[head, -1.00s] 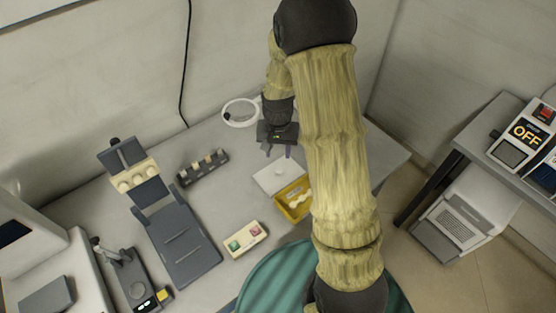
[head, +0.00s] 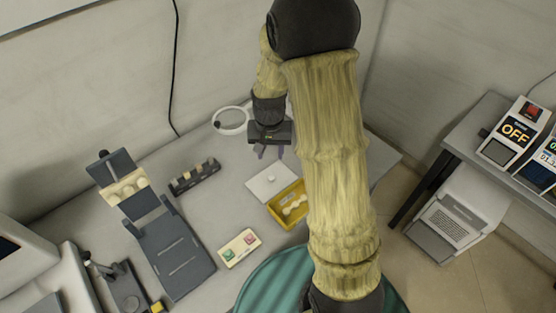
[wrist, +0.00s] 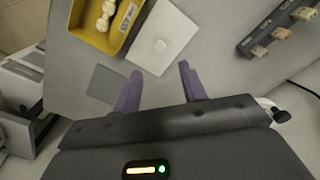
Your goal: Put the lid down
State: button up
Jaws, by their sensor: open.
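The lid is a white square plate with a small round knob. It lies flat on the table beside the yellow tray in the head view (head: 262,190) and in the wrist view (wrist: 172,33). The yellow tray (head: 277,213) is open and holds pale bone-shaped pieces; it also shows in the wrist view (wrist: 88,35). My gripper (head: 270,154) is open and empty, just behind the lid and apart from it. In the wrist view its two purple fingers (wrist: 158,78) are spread, with bare table between them.
A dark rack with several pale blocks (head: 194,179) stands left of the lid. A box with green and pink buttons (head: 239,249) is in front. A white ring (head: 231,121) lies behind my gripper. A grey square patch (wrist: 103,83) lies on the table near one finger.

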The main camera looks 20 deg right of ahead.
jog(key=s+r+n+t, duration=0.1)
jog(key=s+r+n, duration=0.1)
jog(key=s, duration=0.4)
jog(key=s+r+n+t, duration=0.1)
jog(key=s+r, duration=0.4)
jog(key=s, duration=0.2)
jog(key=shift+s+r+n, duration=0.15)
jog(key=shift+r+n, duration=0.15)
jog(key=shift+n, duration=0.1)
